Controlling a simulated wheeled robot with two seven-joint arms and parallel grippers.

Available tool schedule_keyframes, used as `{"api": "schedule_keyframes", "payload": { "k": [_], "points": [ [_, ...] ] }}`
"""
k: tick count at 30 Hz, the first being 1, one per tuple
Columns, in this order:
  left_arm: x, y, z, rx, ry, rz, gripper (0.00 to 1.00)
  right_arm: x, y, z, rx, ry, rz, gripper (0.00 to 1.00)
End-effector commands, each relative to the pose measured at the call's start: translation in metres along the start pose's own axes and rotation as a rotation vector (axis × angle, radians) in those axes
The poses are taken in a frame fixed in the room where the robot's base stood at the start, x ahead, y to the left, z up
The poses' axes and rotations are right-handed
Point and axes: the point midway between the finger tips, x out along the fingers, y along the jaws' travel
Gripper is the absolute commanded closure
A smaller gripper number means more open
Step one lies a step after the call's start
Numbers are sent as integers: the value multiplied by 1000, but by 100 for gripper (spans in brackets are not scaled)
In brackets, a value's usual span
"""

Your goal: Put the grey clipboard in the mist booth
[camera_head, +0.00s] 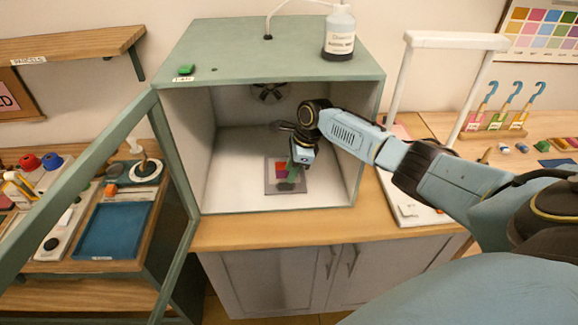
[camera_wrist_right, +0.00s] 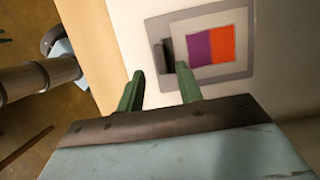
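The grey clipboard (camera_head: 271,187) lies flat on the floor of the mist booth (camera_head: 232,170), near its front. It carries a sheet with purple, red and orange patches. In the right wrist view the clipboard (camera_wrist_right: 213,46) shows a dark clip on its left side. My right gripper (camera_head: 293,177) reaches into the booth from the right, above the clipboard, and hides part of it. In the right wrist view its green fingers (camera_wrist_right: 161,90) are apart with nothing between them. The booth's door (camera_head: 170,165) stands open to the left. My left gripper is not in view.
A labelled bottle (camera_head: 339,35) and a small green object (camera_head: 186,69) are on the booth's roof. A white frame stand (camera_head: 400,75) is to its right. A side table at left holds a blue tray (camera_head: 112,230). Booth floor around the clipboard is clear.

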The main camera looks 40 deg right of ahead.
Motion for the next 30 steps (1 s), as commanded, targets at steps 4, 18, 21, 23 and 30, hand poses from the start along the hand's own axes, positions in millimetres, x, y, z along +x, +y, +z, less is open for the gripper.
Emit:
{"api": "schedule_keyframes", "payload": {
  "k": [4, 18, 21, 23, 30],
  "points": [
    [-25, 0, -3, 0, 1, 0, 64, -20, 0, 2, 0, -1, 1, 64],
    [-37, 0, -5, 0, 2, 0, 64, -28, 0, 0, 0, -1, 1, 64],
    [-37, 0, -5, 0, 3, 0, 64, -27, 1, 0, -4, -1, 2, 64],
    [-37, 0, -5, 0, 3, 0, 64, -24, 5, 2, -30, 1, 6, 64],
    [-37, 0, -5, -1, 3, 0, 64, 29, 87, 24, -518, 24, 64, 64]
  ]
}}
